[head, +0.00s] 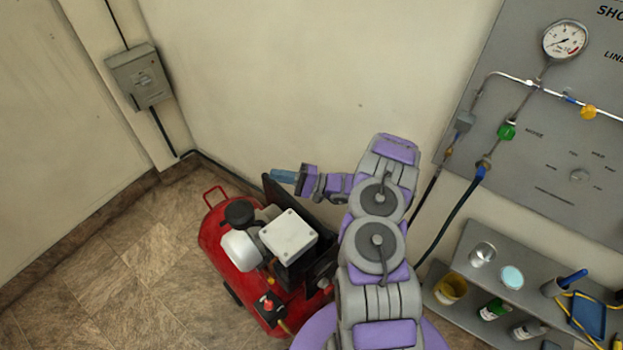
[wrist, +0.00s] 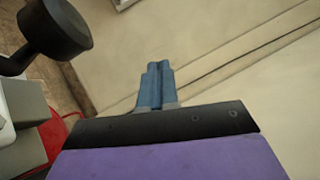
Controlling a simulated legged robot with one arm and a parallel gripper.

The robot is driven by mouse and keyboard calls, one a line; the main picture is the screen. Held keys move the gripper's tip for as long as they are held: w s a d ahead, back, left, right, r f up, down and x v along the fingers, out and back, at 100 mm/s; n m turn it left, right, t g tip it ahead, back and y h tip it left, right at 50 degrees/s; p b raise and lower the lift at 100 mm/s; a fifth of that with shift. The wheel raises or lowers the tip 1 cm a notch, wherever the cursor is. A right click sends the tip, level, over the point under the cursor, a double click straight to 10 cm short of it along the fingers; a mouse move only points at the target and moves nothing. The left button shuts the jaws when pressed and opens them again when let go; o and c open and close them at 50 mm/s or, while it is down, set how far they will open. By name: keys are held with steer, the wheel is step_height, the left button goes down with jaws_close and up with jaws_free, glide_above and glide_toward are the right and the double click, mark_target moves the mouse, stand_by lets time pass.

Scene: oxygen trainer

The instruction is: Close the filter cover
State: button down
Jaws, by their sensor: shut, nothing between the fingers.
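A red compressor (head: 222,240) stands on the floor by the wall. It carries a black round filter-like cap (head: 238,212), a grey-white cylinder (head: 240,250) and a white square block (head: 289,234). I cannot tell for sure which part is the filter cover, or whether it is open. The black round part also shows at the upper left of the wrist view (wrist: 58,28). My gripper (head: 283,176), with blue fingers, is shut and empty above the compressor's back edge, near a dark upright plate (head: 288,197). In the wrist view its fingers (wrist: 158,70) are together and touch nothing visible.
A grey panel with a gauge (head: 565,40) and valves is on the right wall. Below it, a grey shelf (head: 455,260) holds several jars and bottles. A grey switch box (head: 139,77) is at the upper left. Tiled floor (head: 110,270) is clear at left.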

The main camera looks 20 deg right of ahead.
steer(key=w+d+v, duration=0.1)
steer(key=v, duration=1)
steer(key=a+r+n+g+y, duration=0.1)
steer(key=a+r+n+g, duration=0.3)
steer(key=a+r+g, duration=0.55)
steer(key=s+a+r+n+g+h, duration=0.4)
steer(key=s+a+r+g, duration=0.2)
steer(key=s+a+r, duration=0.75)
steer(key=s+r+n+h, duration=0.1)
steer(key=s+n+h, duration=0.1)
steer(key=s+h, duration=0.95)
steer(key=s+d+m+t+h, duration=0.1)
steer(key=s+d+t+h, duration=0.2)
steer(key=s+d, duration=0.6)
steer(key=shift+s+t+h, duration=0.35)
steer(key=shift+s, duration=0.85)
